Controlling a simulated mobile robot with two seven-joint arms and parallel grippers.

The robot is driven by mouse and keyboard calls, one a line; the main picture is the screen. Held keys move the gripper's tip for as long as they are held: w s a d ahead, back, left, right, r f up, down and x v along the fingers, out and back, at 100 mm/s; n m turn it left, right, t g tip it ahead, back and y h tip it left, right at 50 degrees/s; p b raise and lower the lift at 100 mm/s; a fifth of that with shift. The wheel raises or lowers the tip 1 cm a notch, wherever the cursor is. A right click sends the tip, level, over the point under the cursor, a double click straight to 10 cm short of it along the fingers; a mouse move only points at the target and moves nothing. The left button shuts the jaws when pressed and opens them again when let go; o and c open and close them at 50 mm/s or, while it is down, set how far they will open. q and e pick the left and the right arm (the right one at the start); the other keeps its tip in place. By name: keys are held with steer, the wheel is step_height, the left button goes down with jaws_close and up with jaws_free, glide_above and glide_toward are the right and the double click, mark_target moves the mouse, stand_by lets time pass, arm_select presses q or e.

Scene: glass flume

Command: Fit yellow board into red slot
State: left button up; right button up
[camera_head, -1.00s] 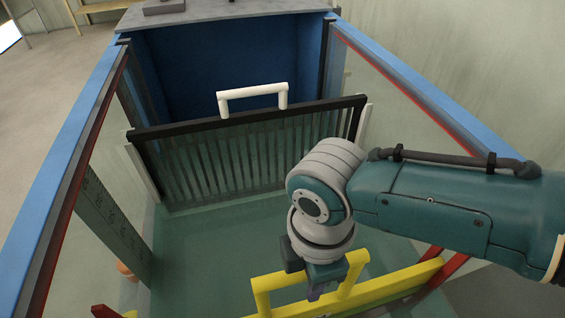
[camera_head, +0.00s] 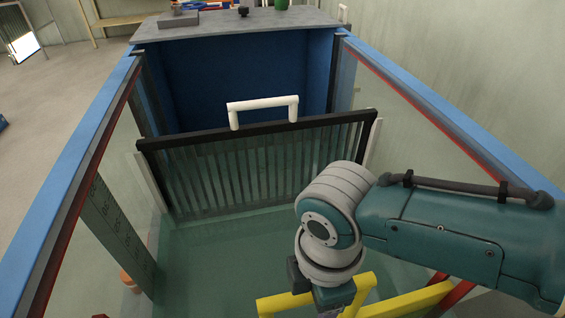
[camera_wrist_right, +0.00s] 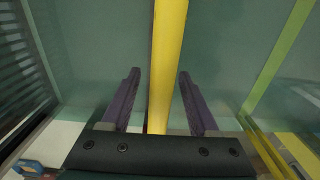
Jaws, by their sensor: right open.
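The yellow board (camera_head: 425,297) spans the near end of the glass flume, low in the head view, largely cut off by the bottom edge. Its yellow handle (camera_head: 285,302) rises above it. A red slot post (camera_head: 458,292) shows at the board's right end. My right gripper (camera_wrist_right: 157,72) is open, with one dark finger on each side of the yellow handle bar (camera_wrist_right: 168,55) in the wrist view, and gaps show on both sides. In the head view its body hides part of the handle. Whether the board sits fully in the slot is hidden. My left gripper is out of view.
A black-framed grille (camera_head: 235,170) with a white handle (camera_head: 263,104) stands across the flume farther back. Blue-topped glass walls (camera_head: 62,195) line both sides. A grey table (camera_head: 240,24) holding small items is at the far end. Open room lies between grille and board.

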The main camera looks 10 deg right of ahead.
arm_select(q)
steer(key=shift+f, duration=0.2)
arm_select(e)
steer(key=shift+s+f, duration=0.1)
steer(key=shift+f, duration=0.05)
step_height(320, 180, up, 8)
steer(key=p, duration=0.8)
steer(key=shift+r+p, duration=0.2)
steer(key=shift+p, duration=0.2)
steer(key=s+a+r+m+y, duration=0.3)
steer(key=s+a+r+m, duration=0.2)
steer(key=s+a+m, duration=0.1)
steer(key=s+d+r+m+t+h, duration=0.1)
steer(key=s+d+r+m+t, duration=0.15)
steer(key=d+r+m, duration=0.4)
steer(key=s+d+r+m+t+h, duration=0.1)
steer(key=s+d+r+m+h, duration=0.2)
steer(key=d, duration=0.6)
arm_select(q)
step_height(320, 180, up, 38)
steer(key=p, duration=3)
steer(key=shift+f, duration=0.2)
arm_select(e)
step_height(320, 180, up, 30)
steer(key=y, duration=0.1)
steer(key=shift+w+r+m, duration=0.2)
steer(key=shift+w+m, duration=0.05)
steer(key=shift+m, duration=0.1)
